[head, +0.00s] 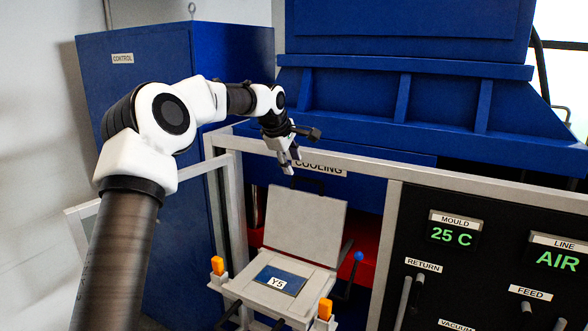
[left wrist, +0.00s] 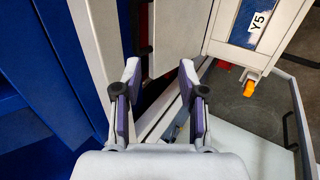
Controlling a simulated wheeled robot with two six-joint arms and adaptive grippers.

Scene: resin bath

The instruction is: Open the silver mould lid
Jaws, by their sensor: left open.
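The silver mould lid (head: 305,225) stands raised, leaning back behind the mould base (head: 240,292), which carries a blue plate marked Y5 (head: 279,282). In the left wrist view the lid appears as a pale panel (left wrist: 180,32) at the top, beside the Y5 plate (left wrist: 250,22). My left gripper (head: 290,168) is open and empty, above the lid's upper left corner and in front of the COOLING label. Its two fingers also show in the left wrist view (left wrist: 160,76). My right gripper is out of view.
A grey frame rail (head: 450,187) runs behind the gripper, with a blue machine (head: 400,100) beyond. Orange-topped clamps (head: 217,265) flank the mould base. A blue-knobbed lever (head: 358,257) stands to its right. A black control panel (head: 490,265) fills the right side.

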